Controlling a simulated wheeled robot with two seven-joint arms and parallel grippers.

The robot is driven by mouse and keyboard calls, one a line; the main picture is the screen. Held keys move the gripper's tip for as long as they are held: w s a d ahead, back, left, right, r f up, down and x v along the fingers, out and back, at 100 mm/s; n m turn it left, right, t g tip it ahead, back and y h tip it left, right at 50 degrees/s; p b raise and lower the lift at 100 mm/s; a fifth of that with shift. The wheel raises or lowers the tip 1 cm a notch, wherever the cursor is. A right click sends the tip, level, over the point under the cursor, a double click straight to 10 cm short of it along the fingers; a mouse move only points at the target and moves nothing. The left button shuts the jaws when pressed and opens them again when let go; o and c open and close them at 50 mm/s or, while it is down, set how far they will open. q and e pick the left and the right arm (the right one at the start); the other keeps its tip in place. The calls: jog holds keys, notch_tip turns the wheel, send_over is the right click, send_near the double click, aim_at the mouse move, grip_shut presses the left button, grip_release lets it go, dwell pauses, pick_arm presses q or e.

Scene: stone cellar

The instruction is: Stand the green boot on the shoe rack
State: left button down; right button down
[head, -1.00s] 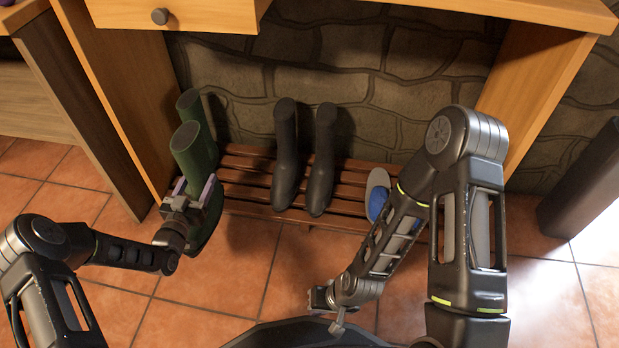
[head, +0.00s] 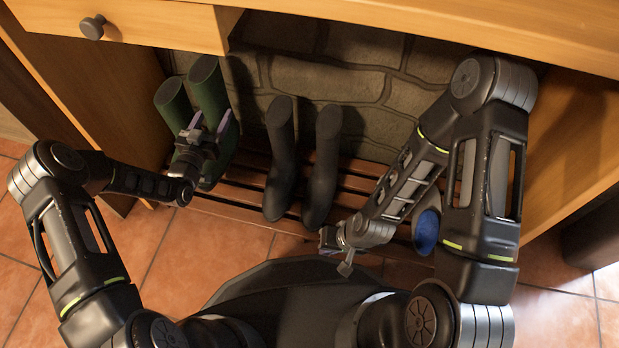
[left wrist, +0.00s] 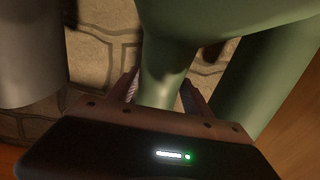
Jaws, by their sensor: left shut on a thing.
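My left gripper (head: 210,135) is shut on a green boot (head: 207,82), which stands roughly upright at the left end of the brown slatted shoe rack (head: 240,206). Its foot is partly behind the gripper, and I cannot tell whether the sole touches the slats. The boot's green shaft also shows between the fingers in the left wrist view (left wrist: 163,75). A second green boot (head: 172,103) stands close on its left, by the side panel; its foot is hidden. My right gripper (head: 338,248) is empty near the rack's front edge, with its jaws unclear.
Two dark boots (head: 280,140) (head: 323,150) stand mid-rack, with a gap to the held boot. A blue-lined shoe (head: 427,228) is at the right end, partly behind my right arm. A wooden table with a drawer (head: 130,25) overhangs the rack; a stone wall (head: 320,80) is behind.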

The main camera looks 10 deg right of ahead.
pick_arm(q)
jog(key=shift+r, duration=0.15)
jog(key=shift+f+b, duration=1.5)
jog(key=shift+f, duration=1.6)
notch_tip(320, 180, down, 4)
jog(key=shift+r+b, duration=0.1)
jog(key=shift+b, duration=0.95)
jog(key=shift+c, duration=2.2)
grip_release()
jog(key=shift+f, duration=0.2)
jog(key=shift+r, duration=0.15)
